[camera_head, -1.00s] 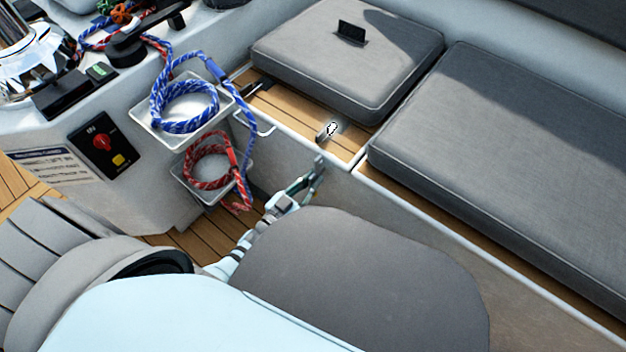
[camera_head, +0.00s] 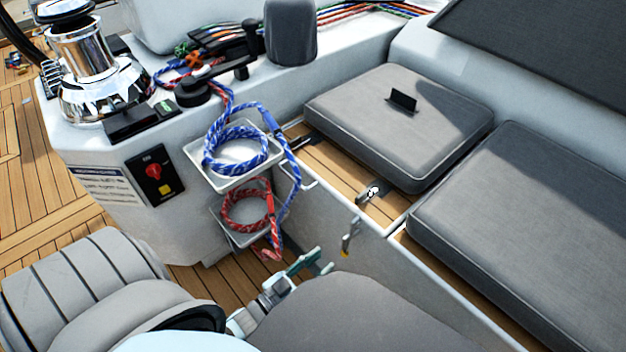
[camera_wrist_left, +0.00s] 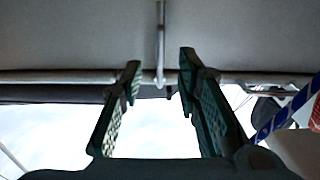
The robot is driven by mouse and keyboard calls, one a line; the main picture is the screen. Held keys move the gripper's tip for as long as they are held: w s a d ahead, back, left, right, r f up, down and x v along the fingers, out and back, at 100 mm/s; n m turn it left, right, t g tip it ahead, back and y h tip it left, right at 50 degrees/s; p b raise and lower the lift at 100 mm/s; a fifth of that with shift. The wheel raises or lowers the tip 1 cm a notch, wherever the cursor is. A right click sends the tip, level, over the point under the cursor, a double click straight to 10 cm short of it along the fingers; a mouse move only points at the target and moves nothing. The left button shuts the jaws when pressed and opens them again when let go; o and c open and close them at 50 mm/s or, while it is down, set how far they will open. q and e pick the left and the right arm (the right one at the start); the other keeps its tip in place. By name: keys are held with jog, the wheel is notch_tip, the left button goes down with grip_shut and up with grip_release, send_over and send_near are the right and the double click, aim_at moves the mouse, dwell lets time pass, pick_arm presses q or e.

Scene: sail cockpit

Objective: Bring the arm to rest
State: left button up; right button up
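My left gripper (camera_head: 318,262) is low in front of the locker wall, beside the grey padded part of my own body. In the left wrist view its two green fingers (camera_wrist_left: 158,65) stand apart with nothing held between them. A small metal fitting with a yellowish end (camera_head: 350,238) hangs on the locker front, up and right of the fingertips and apart from them. A thin metal bar (camera_wrist_left: 160,35) shows beyond the fingers in the wrist view; I cannot tell whether it is the same fitting. My right gripper is not in view.
Stacked white trays hold a blue rope coil (camera_head: 236,148) and a red one (camera_head: 245,209), left of the gripper. A switch panel (camera_head: 155,177) and chrome winch (camera_head: 90,70) stand further left. Grey seat cushions (camera_head: 400,120) lie on the right. The wooden floor (camera_head: 205,280) shows below.

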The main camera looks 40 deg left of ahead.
pick_arm(q)
jog(key=shift+v, duration=1.2)
